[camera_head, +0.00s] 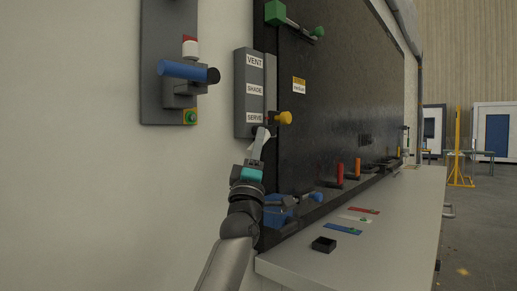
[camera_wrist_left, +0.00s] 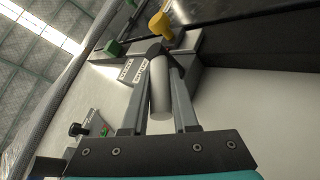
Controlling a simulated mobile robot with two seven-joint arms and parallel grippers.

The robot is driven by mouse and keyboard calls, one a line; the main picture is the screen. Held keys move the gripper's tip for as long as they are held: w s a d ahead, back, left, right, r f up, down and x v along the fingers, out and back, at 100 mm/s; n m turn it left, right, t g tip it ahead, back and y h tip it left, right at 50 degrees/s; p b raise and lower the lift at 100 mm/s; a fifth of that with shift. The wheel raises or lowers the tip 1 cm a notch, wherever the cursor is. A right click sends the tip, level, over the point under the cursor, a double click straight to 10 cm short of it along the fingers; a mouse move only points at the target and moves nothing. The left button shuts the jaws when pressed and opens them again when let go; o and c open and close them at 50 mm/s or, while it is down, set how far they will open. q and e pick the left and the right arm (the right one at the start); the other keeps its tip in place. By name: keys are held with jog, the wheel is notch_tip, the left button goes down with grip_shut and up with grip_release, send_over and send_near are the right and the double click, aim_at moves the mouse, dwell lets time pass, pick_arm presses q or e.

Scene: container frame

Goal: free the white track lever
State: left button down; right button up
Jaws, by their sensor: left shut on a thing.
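The grey track plate (camera_head: 243,105) on the wall reads VENT, SHADE and SERVE from top to bottom. My left gripper (camera_head: 262,142) is at its lower end, just below SERVE. In the left wrist view my left gripper (camera_wrist_left: 159,88) is shut on the white track lever (camera_wrist_left: 160,104), a pale cylinder between its fingers. The lever's dark pivot (camera_wrist_left: 156,50) is just beyond the fingertips. In the head view the fingers and lever overlap, so the grip is hard to make out. My right gripper is not in view.
A yellow knob (camera_head: 284,118) sticks out just right of the track's lower end. A panel (camera_head: 166,25) with a blue handle (camera_head: 183,69) is at upper left. A blue clamp-like thing (camera_head: 280,212) is low beside my arm. The counter (camera_head: 300,262) holds a black tray (camera_head: 324,244) and coloured cards.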

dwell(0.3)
pick_arm(q)
jog(key=c, duration=0.7)
grip_release()
jog(key=b+v, duration=0.2)
jog(key=v, duration=1.3)
jog(key=shift+f, duration=0.15)
